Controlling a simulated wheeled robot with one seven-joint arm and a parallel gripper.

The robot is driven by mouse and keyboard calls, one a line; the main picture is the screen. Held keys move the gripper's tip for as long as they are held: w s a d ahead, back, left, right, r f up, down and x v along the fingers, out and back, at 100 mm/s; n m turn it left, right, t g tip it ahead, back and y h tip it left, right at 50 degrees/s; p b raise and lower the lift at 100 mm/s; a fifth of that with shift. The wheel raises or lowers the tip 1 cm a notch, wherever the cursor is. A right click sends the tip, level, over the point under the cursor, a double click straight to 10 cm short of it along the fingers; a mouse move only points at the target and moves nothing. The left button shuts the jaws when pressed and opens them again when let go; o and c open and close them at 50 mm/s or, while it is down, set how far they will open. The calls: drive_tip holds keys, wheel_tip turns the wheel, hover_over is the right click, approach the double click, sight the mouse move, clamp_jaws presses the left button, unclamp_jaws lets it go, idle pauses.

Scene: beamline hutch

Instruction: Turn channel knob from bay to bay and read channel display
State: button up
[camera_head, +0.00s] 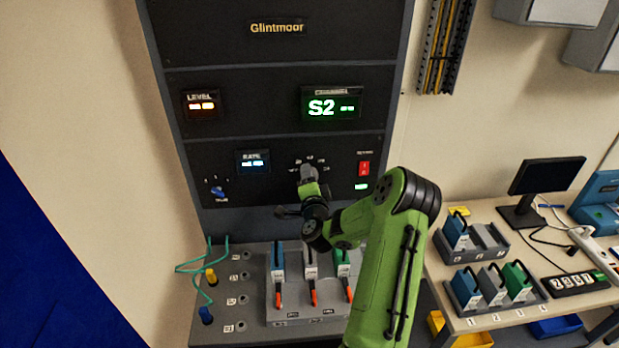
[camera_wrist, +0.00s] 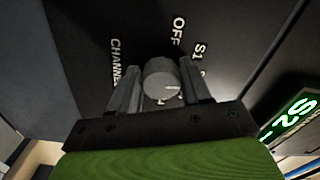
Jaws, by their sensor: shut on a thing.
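The channel knob (camera_wrist: 160,80) is a round grey knob on the black panel, with a light pointer mark on its face. In the wrist view, labels reading CHANNEL, OFF and S1 stand around it. My gripper (camera_wrist: 161,92) is shut on the knob, one finger on each side. In the head view my gripper (camera_head: 308,180) reaches the knob and hides much of it. The channel display (camera_head: 331,104) shows a green "S2" with smaller, unclear characters to its right. It also shows at the right edge of the wrist view (camera_wrist: 298,112).
A level display (camera_head: 201,104), a rate display (camera_head: 253,161), a blue knob (camera_head: 218,193) and a red switch (camera_head: 364,168) share the rack. Below, several coloured modules stand in a grey holder (camera_head: 283,316). A table (camera_head: 485,213) with a monitor (camera_head: 546,176) stands at right.

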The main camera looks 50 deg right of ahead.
drive_tip(key=shift+m, duration=0.4)
drive_tip(key=o, duration=1)
